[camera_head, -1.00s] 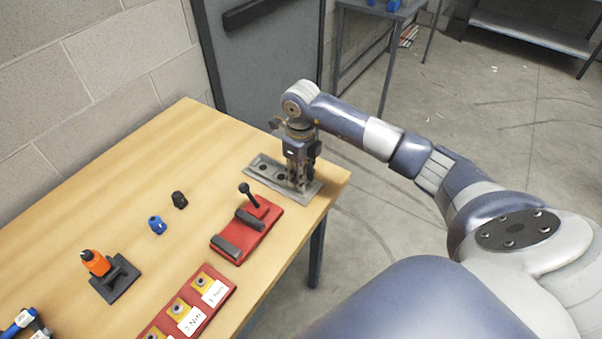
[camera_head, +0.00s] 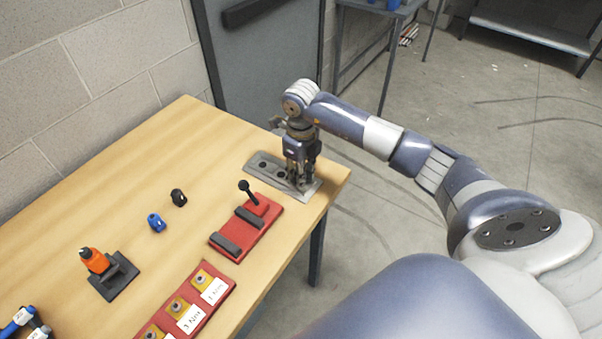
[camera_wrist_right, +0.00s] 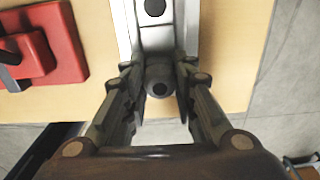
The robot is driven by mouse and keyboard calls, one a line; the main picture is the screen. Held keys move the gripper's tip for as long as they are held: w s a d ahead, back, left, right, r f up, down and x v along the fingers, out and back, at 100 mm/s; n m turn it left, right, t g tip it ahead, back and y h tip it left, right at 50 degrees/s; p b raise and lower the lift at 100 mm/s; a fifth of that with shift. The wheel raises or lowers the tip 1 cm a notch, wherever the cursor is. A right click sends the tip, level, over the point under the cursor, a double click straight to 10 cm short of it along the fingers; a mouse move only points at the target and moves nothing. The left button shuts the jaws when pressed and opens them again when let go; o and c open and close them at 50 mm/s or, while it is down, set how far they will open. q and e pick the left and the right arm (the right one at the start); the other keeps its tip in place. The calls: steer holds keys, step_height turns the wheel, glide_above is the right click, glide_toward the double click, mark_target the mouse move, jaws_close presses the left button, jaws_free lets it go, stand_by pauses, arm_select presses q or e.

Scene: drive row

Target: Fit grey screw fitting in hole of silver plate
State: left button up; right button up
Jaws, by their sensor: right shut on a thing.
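The silver plate (camera_head: 259,169) lies near the far right corner of the wooden table, with dark holes along it. It also shows in the right wrist view (camera_wrist_right: 165,37), running up from between the fingers. My right gripper (camera_head: 300,184) points down over the plate's near right end. In the right wrist view my right gripper (camera_wrist_right: 160,90) is shut on the grey screw fitting (camera_wrist_right: 159,78), a round grey piece with a dark centre. The fitting is over the plate's end; whether it sits in a hole I cannot tell. My left gripper is out of view.
A red fixture (camera_head: 246,232) with a black lever stands close beside the plate. A blue piece (camera_head: 156,223), a black piece (camera_head: 178,198), an orange-topped tool on a black stand (camera_head: 96,262) and a red labelled tray (camera_head: 218,306) are on the table. The table's edge is close.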

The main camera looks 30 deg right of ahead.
steer(key=shift+f, duration=0.25)
steer(key=o, duration=1.1)
steer(key=shift+c, duration=0.2)
steer(key=shift+o, duration=0.4)
step_height(320, 180, up, 12)
